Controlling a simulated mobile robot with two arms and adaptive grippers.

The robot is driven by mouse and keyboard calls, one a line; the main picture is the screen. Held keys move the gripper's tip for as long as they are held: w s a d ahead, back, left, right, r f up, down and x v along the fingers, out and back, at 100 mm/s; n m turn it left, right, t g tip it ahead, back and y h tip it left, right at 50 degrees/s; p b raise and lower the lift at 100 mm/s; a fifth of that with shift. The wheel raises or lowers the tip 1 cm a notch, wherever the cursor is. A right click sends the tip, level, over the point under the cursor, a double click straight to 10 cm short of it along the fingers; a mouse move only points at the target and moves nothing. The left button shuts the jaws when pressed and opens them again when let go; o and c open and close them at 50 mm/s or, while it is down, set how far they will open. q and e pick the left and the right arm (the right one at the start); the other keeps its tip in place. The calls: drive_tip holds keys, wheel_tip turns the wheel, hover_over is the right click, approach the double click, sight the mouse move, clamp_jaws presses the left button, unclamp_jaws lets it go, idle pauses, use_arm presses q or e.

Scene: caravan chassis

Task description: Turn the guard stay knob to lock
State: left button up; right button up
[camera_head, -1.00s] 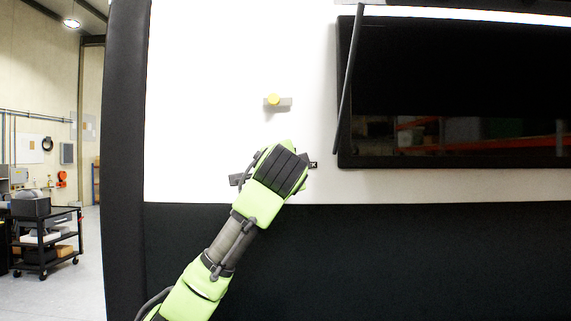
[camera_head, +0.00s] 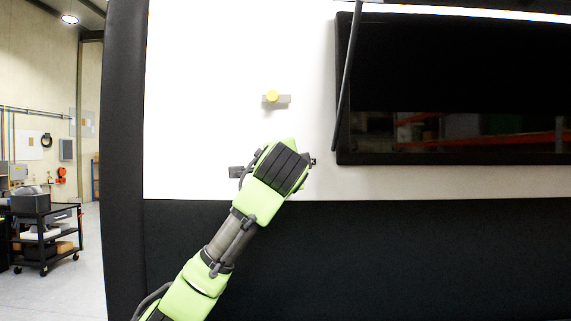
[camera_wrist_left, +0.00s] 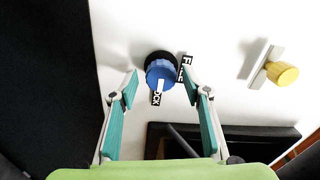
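A blue knob (camera_wrist_left: 161,73) on a black round base shows in the left wrist view, mounted on the white panel (camera_head: 210,60). In the head view my left wrist hides the knob. My right gripper is not in view.
A yellow knob (camera_head: 272,97) on a grey plate sits above my left gripper. A dark window (camera_head: 440,157) with a black bar (camera_head: 346,80) is to the right. Black panelling (camera_head: 400,260) lies below. A cart (camera_head: 45,235) stands far left.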

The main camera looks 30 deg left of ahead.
use_arm(q)
drive_tip(key=v, duration=1.2)
drive_tip(key=shift+f, duration=0.1)
idle(0.4)
